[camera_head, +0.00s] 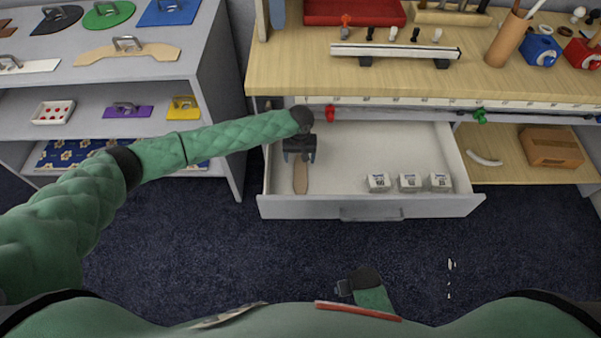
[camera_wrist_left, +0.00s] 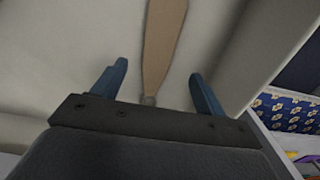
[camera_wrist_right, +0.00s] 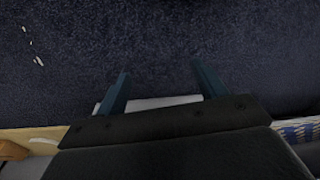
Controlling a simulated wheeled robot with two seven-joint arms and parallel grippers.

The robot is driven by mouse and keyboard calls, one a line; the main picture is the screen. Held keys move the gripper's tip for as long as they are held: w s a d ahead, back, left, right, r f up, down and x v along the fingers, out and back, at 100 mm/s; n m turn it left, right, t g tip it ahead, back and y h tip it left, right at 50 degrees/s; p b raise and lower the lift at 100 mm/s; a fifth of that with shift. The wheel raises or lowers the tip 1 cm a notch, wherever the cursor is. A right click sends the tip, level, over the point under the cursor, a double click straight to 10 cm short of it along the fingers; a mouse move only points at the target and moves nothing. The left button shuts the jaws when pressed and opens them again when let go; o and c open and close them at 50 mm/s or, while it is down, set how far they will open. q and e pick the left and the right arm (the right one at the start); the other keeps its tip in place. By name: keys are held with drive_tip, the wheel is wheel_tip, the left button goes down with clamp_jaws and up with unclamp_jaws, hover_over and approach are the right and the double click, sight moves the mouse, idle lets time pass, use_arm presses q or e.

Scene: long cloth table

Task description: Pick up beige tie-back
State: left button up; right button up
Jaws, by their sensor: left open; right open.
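The beige tie-back (camera_head: 300,178) is a long, flat, tan strip lying in the left part of the open drawer (camera_head: 357,212). Its near end shows in the head view; my gripper covers the rest. In the left wrist view the tie-back (camera_wrist_left: 163,45) runs up between the fingers and narrows to a small end near the palm. My left gripper (camera_head: 299,158) is over the strip inside the drawer, open, with a finger on each side and no visible contact. My right gripper (camera_wrist_right: 160,85) is open and empty above the dark carpet, low in the head view.
Several small white labelled boxes (camera_head: 410,183) stand at the drawer's right. The wooden worktop (camera_head: 290,75) overhangs the drawer's back. A curved white piece (camera_head: 484,158) and a cardboard box (camera_head: 553,147) sit on the right shelf. A grey shelf unit (camera_head: 205,50) with handled tools stands left.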

sight(301, 170)
use_arm(q)
drive_tip(key=shift+f, duration=0.65)
wheel_tip(301, 170, down, 4)
drive_tip(key=shift+s+d+r+p, duration=0.1)
drive_tip(key=shift+d+r+p, duration=0.05)
drive_tip(key=shift+p, duration=0.9)
drive_tip(key=shift+f, duration=0.75)
use_arm(e)
wheel_tip(301, 170, down, 8)
drive_tip(key=s+d, duration=0.1)
drive_tip(key=s, duration=0.1)
drive_tip(key=shift+d, duration=0.25)
use_arm(q)
drive_tip(key=shift+c, duration=0.2)
use_arm(e)
drive_tip(key=shift+r, duration=0.1)
use_arm(q)
drive_tip(key=c, duration=1)
